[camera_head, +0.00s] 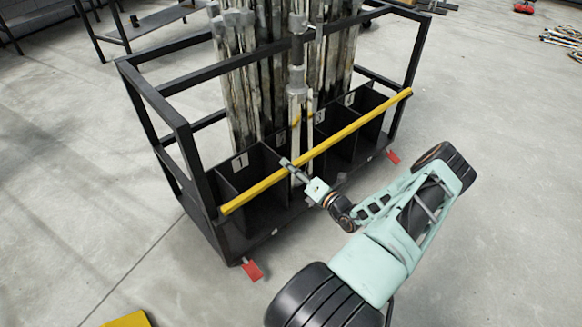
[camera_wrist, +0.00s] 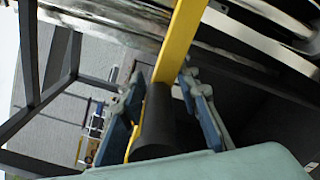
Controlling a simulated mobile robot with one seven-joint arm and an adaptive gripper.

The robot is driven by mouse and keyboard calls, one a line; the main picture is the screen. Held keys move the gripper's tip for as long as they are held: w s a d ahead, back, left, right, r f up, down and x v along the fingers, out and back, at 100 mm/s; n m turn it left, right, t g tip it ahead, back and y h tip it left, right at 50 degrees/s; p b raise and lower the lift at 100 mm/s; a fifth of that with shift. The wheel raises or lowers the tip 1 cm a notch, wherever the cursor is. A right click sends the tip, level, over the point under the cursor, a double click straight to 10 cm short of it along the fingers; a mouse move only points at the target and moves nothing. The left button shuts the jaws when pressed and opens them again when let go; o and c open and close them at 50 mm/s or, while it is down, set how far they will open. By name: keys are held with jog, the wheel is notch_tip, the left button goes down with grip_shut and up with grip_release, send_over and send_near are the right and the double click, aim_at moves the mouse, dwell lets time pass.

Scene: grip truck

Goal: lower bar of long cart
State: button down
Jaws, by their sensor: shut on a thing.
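The long cart (camera_head: 152,96) is a black metal frame with open compartments, numbered plates showing 1, 3 and 4. A yellow bar (camera_head: 360,124) runs along its front side, slanting up to the right in the head view, and stands at mid height, above the compartment floors. My gripper (camera_head: 288,165) is shut on the yellow bar near its middle. In the wrist view the bar (camera_wrist: 182,45) passes between the two blue-grey fingers of my gripper (camera_wrist: 163,80). The exact contact is partly hidden by the fingers.
Tall worn grey posts (camera_head: 238,90) stand in the cart's compartments behind the bar. Red tabs (camera_head: 252,270) stick out at the cart's foot. A dark table frame (camera_head: 150,22) is at the upper left. The concrete floor around the cart is mostly clear.

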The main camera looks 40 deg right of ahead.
jog(key=c, duration=1.8)
grip_release()
jog(key=shift+a+f, duration=0.25)
jog(key=shift+f, duration=0.15)
jog(key=shift+s, duration=0.1)
jog(key=s+d, duration=0.1)
jog(key=s, duration=1.1)
jog(key=shift+r, duration=0.15)
jog(key=shift+w, duration=0.1)
